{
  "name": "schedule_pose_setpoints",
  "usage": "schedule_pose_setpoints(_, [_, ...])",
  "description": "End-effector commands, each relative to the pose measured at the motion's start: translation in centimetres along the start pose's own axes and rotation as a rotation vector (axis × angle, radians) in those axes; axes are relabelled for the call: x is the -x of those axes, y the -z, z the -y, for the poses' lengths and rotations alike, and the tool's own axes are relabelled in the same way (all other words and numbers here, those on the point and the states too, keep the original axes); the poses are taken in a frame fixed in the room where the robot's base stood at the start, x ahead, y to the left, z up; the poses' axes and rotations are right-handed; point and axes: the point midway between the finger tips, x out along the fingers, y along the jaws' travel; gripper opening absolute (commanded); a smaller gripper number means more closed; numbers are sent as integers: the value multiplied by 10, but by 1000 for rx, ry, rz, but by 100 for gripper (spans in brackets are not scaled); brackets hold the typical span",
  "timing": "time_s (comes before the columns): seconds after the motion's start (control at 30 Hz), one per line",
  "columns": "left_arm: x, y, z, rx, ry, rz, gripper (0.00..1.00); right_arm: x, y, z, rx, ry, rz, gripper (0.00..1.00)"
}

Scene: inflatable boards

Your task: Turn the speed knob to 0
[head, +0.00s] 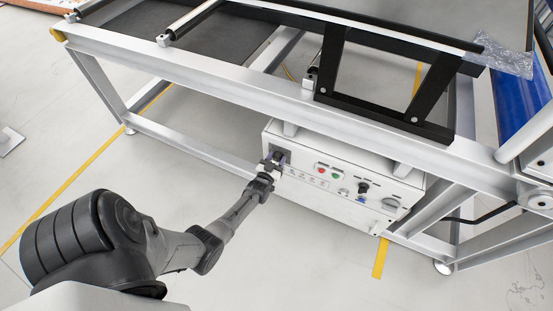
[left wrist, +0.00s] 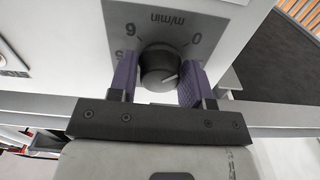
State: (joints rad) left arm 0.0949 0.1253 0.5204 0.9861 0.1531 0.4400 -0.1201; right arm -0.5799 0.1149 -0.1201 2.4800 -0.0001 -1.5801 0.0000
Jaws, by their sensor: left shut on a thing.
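The speed knob (left wrist: 159,66) is a round black knob on a grey dial plate (left wrist: 165,22) marked "m/min", which appears upside down in the left wrist view. A "0" shows at the plate's upper right and another digit at the upper left; the lower marks are partly hidden. The knob's white line points right, toward one finger and below the "0". My left gripper (left wrist: 158,74) has its purple fingers on both sides of the knob, shut on it. In the head view my left gripper (head: 270,164) is at the control box's left end, covering most of the knob.
The white control box (head: 330,196) carries red and green buttons (head: 328,170), a black selector (head: 363,187) and a grey switch (head: 390,204). It hangs under the machine's silver frame (head: 230,92), whose beam runs close above my gripper. The floor in front is clear.

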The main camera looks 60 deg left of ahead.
Motion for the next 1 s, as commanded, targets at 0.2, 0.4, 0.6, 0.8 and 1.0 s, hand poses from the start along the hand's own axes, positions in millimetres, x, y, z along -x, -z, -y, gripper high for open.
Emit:
schedule_pose_setpoints(0.2, [0, 0, 0, 47, 0, -1, 21, 1, 0, -1, 4, -3, 1, 0])
schedule_pose_setpoints(0.4, [0, 0, 0, 59, 0, -2, 21, 1, 0, -3, 9, -7, 2, 0])
schedule_pose_setpoints(0.6, [0, 0, 0, 60, 0, -1, 21, 1, 0, -3, 9, -7, 2, 0])
schedule_pose_setpoints(0.8, [0, 0, 0, 59, 0, -1, 56, 1, 0, -2, 7, -6, 2, 0])
schedule_pose_setpoints(1.0, [0, 0, 0, 58, 0, -1, 71, 1, 0, -1, 3, -2, 1, 0])
